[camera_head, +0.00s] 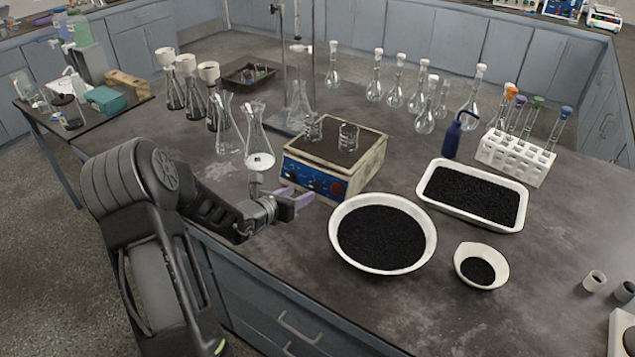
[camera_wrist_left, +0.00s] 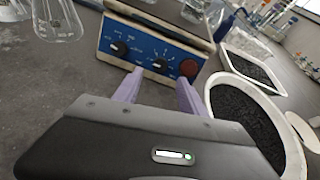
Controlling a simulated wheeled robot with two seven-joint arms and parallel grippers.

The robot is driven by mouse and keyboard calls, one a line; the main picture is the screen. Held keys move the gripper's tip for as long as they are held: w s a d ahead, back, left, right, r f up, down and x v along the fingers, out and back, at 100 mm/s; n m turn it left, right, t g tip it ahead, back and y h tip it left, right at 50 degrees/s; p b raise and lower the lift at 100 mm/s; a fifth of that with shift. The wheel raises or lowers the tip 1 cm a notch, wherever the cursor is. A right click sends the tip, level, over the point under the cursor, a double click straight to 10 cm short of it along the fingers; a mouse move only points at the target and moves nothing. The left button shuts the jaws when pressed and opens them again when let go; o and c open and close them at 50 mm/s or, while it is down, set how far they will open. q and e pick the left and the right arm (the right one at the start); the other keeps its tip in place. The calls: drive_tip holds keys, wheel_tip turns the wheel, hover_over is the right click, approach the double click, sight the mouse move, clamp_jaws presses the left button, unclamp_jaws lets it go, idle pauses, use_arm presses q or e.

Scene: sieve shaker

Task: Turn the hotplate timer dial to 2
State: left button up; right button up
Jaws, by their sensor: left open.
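The hotplate (camera_head: 335,158) has a dark top and a blue front panel (camera_wrist_left: 146,50) in a pale housing. In the left wrist view, the panel carries a black dial (camera_wrist_left: 118,48) at left, another black dial (camera_wrist_left: 158,65) near the middle and a larger red knob (camera_wrist_left: 188,67) at right. The labels are too small to read, so I cannot tell which is the timer dial. My left gripper (camera_head: 298,199) is open and empty in front of the panel; its purple fingers (camera_wrist_left: 158,92) point towards the middle dial and red knob, seemingly without touching. My right gripper is not in view.
Two small beakers (camera_head: 348,137) stand on the hotplate. Conical flasks (camera_head: 258,145) stand to its left. A white bowl of black grains (camera_head: 382,234) lies close to its right, with a white tray (camera_head: 473,195) and a smaller bowl (camera_head: 481,266) beyond.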

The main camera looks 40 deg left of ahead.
sight(314, 188)
use_arm(q)
drive_tip(key=shift+s, duration=0.15)
drive_tip(key=p+x, duration=0.1)
drive_tip(key=x, duration=0.7)
drive_tip(key=shift+c, duration=0.6)
clamp_jaws()
